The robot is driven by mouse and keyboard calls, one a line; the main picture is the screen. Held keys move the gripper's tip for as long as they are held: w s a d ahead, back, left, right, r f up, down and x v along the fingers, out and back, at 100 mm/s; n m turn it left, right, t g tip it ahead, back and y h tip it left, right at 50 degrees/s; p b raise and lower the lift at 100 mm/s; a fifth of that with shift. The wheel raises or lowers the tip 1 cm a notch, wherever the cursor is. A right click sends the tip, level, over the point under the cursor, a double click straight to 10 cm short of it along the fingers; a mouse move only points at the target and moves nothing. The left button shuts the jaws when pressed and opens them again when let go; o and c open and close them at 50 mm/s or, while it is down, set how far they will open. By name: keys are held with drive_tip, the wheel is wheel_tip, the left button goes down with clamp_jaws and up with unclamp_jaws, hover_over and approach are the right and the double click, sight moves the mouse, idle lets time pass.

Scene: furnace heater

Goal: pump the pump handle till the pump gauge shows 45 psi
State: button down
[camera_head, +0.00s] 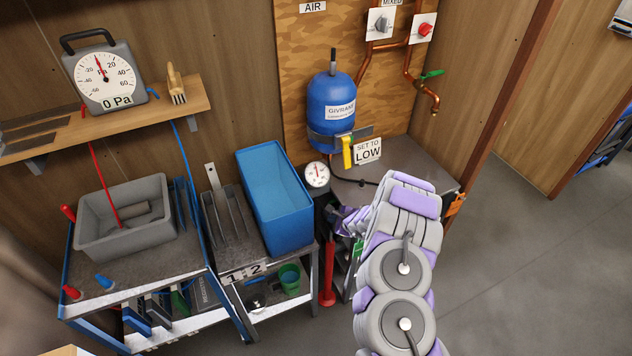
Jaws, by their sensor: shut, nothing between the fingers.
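The round white pump gauge (317,174) faces me just right of the blue bin; its needle is too small to read. A dark upright part (322,203) is below it, and a red upright tube (328,272) with a wider foot stands on the floor further down. These look like the pump. I cannot make out the pump handle; my arm may hide it. My gripper (347,219) is purple and grey, shut and empty, just right of the dark part below the gauge. I cannot tell whether it touches anything.
A blue tank (332,112) with a yellow-handled valve (347,152) is on the back wall above a grey bench (432,172). The blue bin (275,200) and a grey tub (127,218) stand left. Open floor lies right.

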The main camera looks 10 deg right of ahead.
drive_tip(key=shift+s+f+b, duration=0.1)
drive_tip(key=shift+f+b, duration=0.6)
drive_tip(key=shift+f, duration=0.7)
idle(1.0)
drive_tip(key=shift+r, duration=0.1)
drive_tip(key=shift+r+p, duration=1.05)
drive_tip(key=shift+r, duration=3.35)
wheel_tip(320, 180, up, 6)
drive_tip(key=p, duration=0.2)
drive_tip(key=shift+r, duration=0.1)
